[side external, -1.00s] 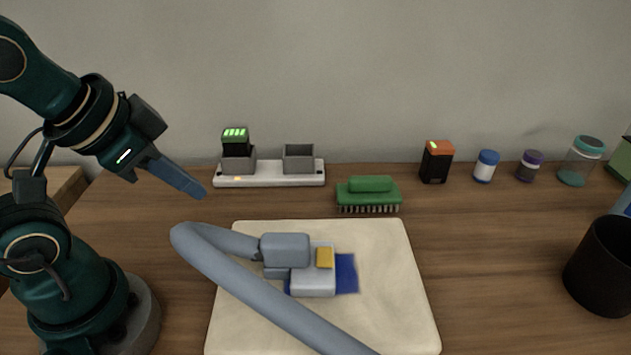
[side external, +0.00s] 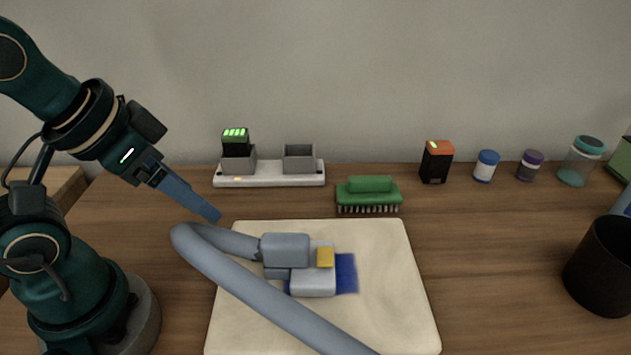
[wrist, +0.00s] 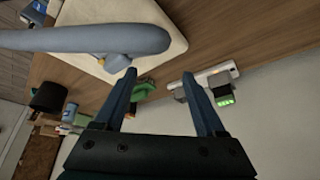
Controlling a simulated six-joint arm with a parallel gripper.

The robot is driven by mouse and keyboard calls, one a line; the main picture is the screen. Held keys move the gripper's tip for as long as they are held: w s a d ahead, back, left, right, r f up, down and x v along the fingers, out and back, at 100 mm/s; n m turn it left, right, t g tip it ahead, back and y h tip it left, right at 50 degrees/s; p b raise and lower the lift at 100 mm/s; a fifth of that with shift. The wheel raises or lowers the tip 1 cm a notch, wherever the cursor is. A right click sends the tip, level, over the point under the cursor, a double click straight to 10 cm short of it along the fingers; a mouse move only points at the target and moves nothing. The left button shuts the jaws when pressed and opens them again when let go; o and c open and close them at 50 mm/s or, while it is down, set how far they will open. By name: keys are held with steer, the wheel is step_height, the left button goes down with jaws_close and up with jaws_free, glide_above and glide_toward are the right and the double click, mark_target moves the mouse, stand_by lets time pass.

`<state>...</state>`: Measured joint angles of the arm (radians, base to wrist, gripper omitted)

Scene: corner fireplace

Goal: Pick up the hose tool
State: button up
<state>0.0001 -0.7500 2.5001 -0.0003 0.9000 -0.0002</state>
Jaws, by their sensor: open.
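The hose tool is a grey block-shaped head (side external: 286,250) on a thick grey-blue hose (side external: 250,290) that bends at the left and runs to the lower right. It lies over a cream board (side external: 400,300), with a white block with a yellow part (side external: 316,284) and a blue patch (side external: 347,274) beside and under it. In the wrist view the hose (wrist: 60,40) crosses the upper left. My gripper (side external: 217,217) is empty above the table, up and left of the hose bend. In the wrist view its two blue fingers (wrist: 158,82) are apart.
Behind the board stand a white charger strip (side external: 270,180) with a green-lit battery (side external: 235,142), and a green brush (side external: 369,192). An orange-topped battery (side external: 437,162), small jars (side external: 486,166) and a black cup (side external: 603,265) are to the right.

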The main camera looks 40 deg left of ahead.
steer(key=m+g, duration=0.3)
steer(key=m, duration=0.4)
glide_toward(298, 239)
steer(key=a, duration=0.4)
steer(key=w+d+f, duration=0.1)
steer(key=d+f+m+g, duration=0.1)
steer(key=f, duration=0.1)
steer(key=w+d+f+m+g, duration=0.1)
steer(key=shift+w+d+f, duration=0.25)
steer(key=shift+w+f, duration=0.05)
steer(key=shift+g, duration=0.3)
steer(key=f, duration=0.4)
steer(key=shift+s+d+f, duration=0.2)
steer(key=shift+s+f, duration=0.05)
steer(key=shift+f, duration=0.8)
jaws_close()
